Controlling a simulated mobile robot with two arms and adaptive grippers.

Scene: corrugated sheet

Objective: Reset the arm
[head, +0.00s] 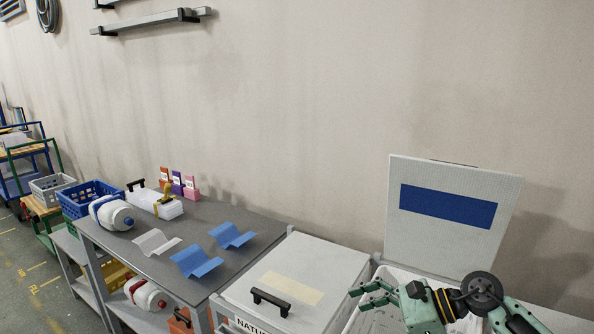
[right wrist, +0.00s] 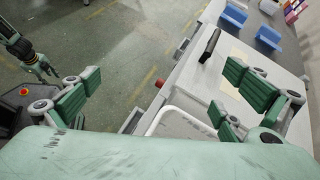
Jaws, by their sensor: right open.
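My right gripper (head: 362,297) is over the front of the open white bin (head: 372,272) at the lower right of the head view. In the right wrist view its two green fingers (right wrist: 160,95) are wide apart with nothing between them. What looks like my left gripper (right wrist: 42,70) is small at the far left of that view; its jaws are too small to judge. One whitish corrugated sheet (head: 157,243) and two blue corrugated sheets, a front one (head: 195,262) and a back one (head: 232,236), lie on the grey table (head: 125,250).
The bin's raised lid (head: 450,245) has a blue patch. Left of it, a closed bin lid (head: 330,268) has a yellow patch and a black handle (head: 271,302).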

